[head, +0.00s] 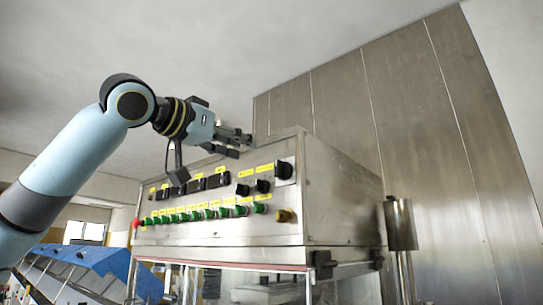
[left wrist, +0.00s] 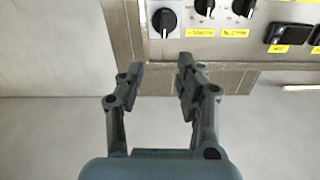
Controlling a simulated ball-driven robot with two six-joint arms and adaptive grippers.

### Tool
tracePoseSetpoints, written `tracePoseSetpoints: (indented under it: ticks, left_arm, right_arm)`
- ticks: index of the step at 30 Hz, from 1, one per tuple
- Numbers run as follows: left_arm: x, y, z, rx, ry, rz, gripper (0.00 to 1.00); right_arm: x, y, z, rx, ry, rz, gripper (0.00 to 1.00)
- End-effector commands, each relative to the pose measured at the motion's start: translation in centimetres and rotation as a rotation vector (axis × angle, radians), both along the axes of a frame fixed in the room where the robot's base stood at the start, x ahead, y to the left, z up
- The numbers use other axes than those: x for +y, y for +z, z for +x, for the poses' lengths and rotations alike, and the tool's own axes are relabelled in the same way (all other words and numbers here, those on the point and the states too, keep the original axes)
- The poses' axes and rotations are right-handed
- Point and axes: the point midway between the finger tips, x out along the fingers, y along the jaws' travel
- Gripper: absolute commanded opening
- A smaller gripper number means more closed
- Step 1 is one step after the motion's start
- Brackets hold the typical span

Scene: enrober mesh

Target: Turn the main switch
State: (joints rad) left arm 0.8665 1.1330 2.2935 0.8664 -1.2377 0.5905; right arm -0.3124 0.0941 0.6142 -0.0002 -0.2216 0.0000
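The main switch (head: 285,170) appears to be the larger black rotary knob on a pale square plate, at the upper right corner of the control panel. It also shows in the left wrist view (left wrist: 163,20), at the top, beyond the gap between the fingertips. My left gripper (head: 241,145) is above the panel, up and left of the knob in the head view. Its two fingers (left wrist: 160,72) are apart with nothing between them, and they do not appear to touch the knob. My right gripper is not in view.
The steel cabinet (head: 345,190) carries smaller black knobs (head: 262,186), dark displays (head: 195,185), a row of green buttons (head: 195,215) and a red button (head: 135,223). A metal cylinder (head: 400,223) stands at its right. Above the cabinet is free room.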

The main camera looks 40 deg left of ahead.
Motion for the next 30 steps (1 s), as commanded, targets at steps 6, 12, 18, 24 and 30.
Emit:
tracePoseSetpoints:
  ticks: [6,12,18,24,30]
  left_arm:
    - [0.0,0.2,1.8,0.006,0.003,-0.002,0.36]
    - [-0.3,0.3,5.1,0.006,0.002,-0.004,0.36]
    - [-0.6,0.2,8.4,0.006,0.004,-0.002,0.36]
    - [-0.6,0.1,10.4,0.003,0.005,0.002,0.36]
    - [-0.6,-0.1,10.8,0.003,0.008,0.005,0.36]
  right_arm:
    - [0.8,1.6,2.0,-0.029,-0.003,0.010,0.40]
    - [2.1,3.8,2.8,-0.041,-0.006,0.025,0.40]
    - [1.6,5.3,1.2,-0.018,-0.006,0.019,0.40]
    - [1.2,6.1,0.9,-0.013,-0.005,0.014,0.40]
    - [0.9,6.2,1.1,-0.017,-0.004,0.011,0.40]
